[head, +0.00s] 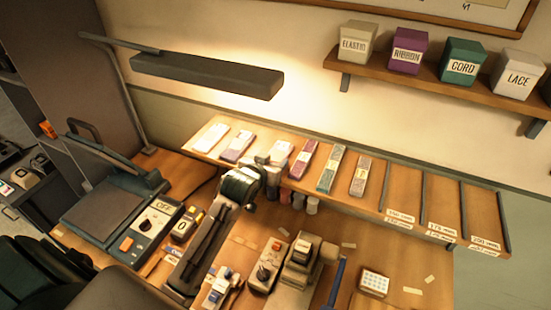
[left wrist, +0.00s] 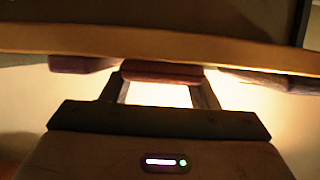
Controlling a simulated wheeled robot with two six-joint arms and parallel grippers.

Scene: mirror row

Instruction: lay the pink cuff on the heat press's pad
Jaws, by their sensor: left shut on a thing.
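The pink cuff (head: 281,150) lies in the row on the sloped wooden shelf, partly hidden by my left gripper. My left gripper (head: 269,163) reaches up from the bench and is shut on its near end. In the left wrist view, a pinkish-brown cuff (left wrist: 160,72) sits between the two fingers, under a wooden edge. The heat press has a flat dark grey pad (head: 105,213) at the bench's left, its handled upper part (head: 125,180) tilted behind. The pad looks bare. My right gripper is not in view.
Other cuffs, such as a purple one (head: 303,159), lie either side on the shelf (head: 395,187). A control box marked OFF (head: 150,228) stands right of the pad. Small machines (head: 300,262) crowd the bench's middle. A dark lamp (head: 207,76) hangs above the shelf.

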